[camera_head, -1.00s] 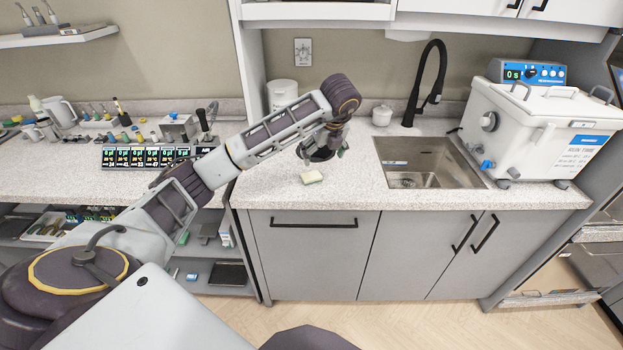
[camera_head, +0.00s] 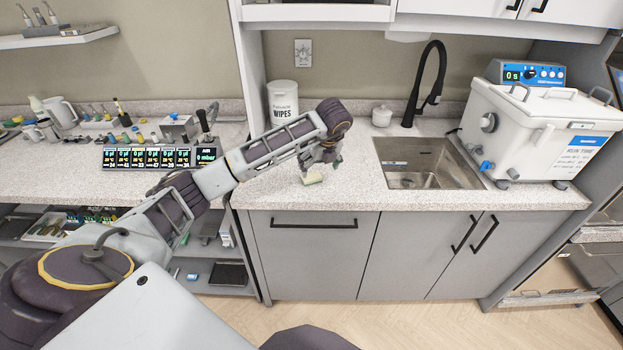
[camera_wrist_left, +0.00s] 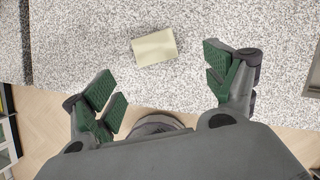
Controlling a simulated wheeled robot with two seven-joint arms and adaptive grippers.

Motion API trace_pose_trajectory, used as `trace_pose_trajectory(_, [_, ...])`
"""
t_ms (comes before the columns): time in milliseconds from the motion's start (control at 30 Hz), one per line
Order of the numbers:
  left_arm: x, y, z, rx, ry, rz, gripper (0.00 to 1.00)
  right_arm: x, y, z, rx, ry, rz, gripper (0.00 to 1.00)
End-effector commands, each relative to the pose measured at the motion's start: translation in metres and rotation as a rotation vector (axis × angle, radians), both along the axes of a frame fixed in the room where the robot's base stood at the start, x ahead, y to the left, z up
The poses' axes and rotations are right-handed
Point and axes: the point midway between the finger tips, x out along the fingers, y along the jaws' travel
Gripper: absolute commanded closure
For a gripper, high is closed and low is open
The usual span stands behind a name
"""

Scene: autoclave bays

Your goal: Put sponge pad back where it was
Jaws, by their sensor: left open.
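The sponge pad (camera_head: 313,176) is a small pale yellow-green block lying on the speckled counter, left of the sink and near the counter's front edge. It also shows in the left wrist view (camera_wrist_left: 154,47), flat on the counter, beyond the fingertips and between their lines. My left gripper (camera_head: 320,164) is over the counter at the pad and partly overlaps it in the head view. In the left wrist view my left gripper (camera_wrist_left: 160,78) has its green-padded fingers wide apart with nothing between them. My right gripper is not in view.
A sink (camera_head: 430,165) with a black faucet (camera_head: 428,85) lies to the right. A white wipes canister (camera_head: 283,102) and a small white jar (camera_head: 382,116) stand at the back. A white autoclave-like unit (camera_head: 535,125) stands at the far right. Counter between pad and sink is clear.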

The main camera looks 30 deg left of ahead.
Motion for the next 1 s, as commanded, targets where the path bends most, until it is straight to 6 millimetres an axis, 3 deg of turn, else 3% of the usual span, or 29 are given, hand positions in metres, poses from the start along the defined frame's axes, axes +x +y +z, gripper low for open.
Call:
trace_pose_trajectory(200, [0.004, 0.006, -0.018, 0.001, 0.001, 0.0, 0.14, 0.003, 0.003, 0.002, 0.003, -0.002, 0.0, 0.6])
trace_pose_trajectory(767, [0.005, 0.008, -0.026, 0.0, 0.001, 0.0, 0.14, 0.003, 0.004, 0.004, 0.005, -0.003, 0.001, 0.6])
trace_pose_trajectory(1000, [0.004, 0.015, -0.046, 0.001, 0.002, 0.0, 0.14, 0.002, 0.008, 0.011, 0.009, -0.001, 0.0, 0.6])
